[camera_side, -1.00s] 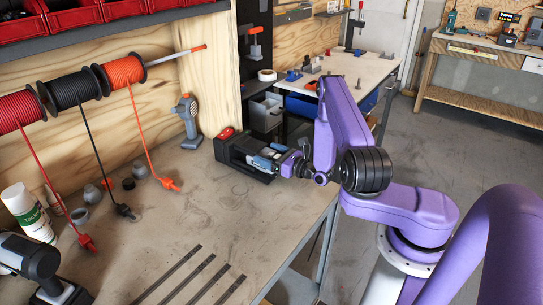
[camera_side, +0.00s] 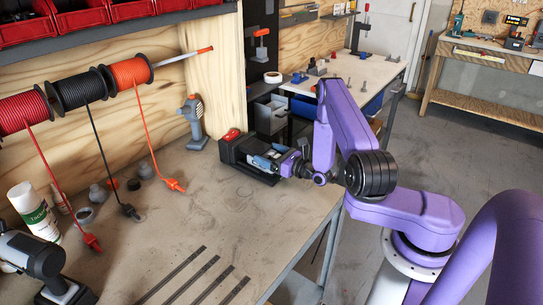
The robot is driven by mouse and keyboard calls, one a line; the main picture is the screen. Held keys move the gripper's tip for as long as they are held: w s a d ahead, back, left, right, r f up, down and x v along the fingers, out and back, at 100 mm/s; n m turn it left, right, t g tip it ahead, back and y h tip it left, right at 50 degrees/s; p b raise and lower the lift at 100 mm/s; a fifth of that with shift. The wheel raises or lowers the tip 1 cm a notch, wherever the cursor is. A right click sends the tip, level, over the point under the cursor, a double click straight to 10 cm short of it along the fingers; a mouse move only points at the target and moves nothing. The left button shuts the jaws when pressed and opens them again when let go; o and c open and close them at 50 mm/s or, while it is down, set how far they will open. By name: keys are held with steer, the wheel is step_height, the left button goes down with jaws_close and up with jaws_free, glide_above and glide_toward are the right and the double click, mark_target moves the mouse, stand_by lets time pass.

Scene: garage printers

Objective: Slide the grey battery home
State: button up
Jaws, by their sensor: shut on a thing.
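The black dock (camera_side: 229,148) with a red part on top sits at the bench's far right edge, near the wooden panel. The grey battery (camera_side: 262,161), partly visible with a bluish tint, lies low in the dock's open front part, in line with it. My gripper (camera_side: 277,162) is shut on the battery's right end, reaching in from the right, level with the bench top. The fingertips and the battery's inner end are small and partly hidden, so I cannot tell how deep the battery sits.
A grey drill (camera_side: 192,122) stands behind the dock by the panel. Cable spools (camera_side: 80,90) hang at left, their plugs on the bench. A bottle (camera_side: 34,212) and another drill (camera_side: 40,258) are at lower left. The bench middle (camera_side: 190,215) is clear.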

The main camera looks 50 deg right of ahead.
mark_target(268, 154)
steer(key=shift+w+a, duration=0.1)
steer(key=shift+w, duration=1.4)
steer(key=o, duration=1.1)
steer(key=shift+o, duration=0.2)
steer(key=shift+f, duration=0.1)
steer(key=shift+s, duration=0.15)
steer(key=s, duration=1.5)
steer(key=shift+s, duration=1.1)
